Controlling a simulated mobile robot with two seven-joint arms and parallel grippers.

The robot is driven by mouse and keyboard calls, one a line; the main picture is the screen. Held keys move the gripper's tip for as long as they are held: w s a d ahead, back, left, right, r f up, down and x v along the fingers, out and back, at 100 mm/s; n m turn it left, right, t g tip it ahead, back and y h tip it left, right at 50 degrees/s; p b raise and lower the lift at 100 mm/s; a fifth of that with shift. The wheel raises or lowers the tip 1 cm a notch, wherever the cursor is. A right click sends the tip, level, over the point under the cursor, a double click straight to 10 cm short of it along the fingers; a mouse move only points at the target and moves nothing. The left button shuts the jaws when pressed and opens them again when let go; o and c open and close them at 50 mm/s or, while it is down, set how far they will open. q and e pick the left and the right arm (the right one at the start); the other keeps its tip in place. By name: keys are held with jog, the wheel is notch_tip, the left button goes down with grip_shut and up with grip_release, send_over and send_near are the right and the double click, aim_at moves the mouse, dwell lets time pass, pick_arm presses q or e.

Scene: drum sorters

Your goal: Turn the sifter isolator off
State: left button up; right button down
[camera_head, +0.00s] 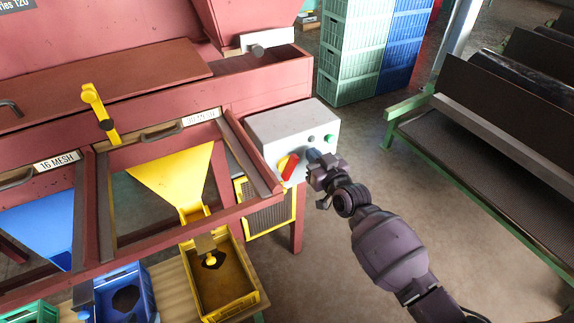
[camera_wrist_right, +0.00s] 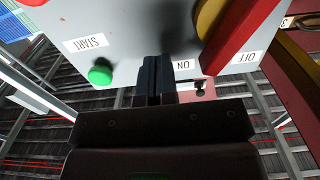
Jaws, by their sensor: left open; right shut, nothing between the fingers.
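The isolator is a red handle (camera_head: 289,166) on a yellow disc, on the front of the grey control box (camera_head: 290,124). In the right wrist view the red handle (camera_wrist_right: 243,38) slants across the yellow disc (camera_wrist_right: 207,17). Its lower end lies between the upside-down ON label (camera_wrist_right: 183,65) and OFF label (camera_wrist_right: 246,57), close to ON. My right gripper (camera_head: 314,157) is shut and empty, just right of the handle in the head view. In the wrist view its fingertips (camera_wrist_right: 153,62) are beside the ON label, apart from the handle. My left gripper is not in view.
A green START button (camera_wrist_right: 100,75) is near my right fingertips; it also shows in the head view (camera_head: 330,139). A red sifter frame (camera_head: 245,150) borders the box on the left. A yellow crate (camera_head: 258,298) stands below.

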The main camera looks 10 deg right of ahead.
jog(key=shift+w+a, duration=0.15)
jog(key=shift+w, duration=0.25)
jog(key=shift+w+a, duration=0.1)
jog(key=shift+w, duration=0.35)
jog(key=shift+s, duration=0.2)
jog(key=shift+s+d, duration=0.25)
jog(key=shift+s, duration=0.35)
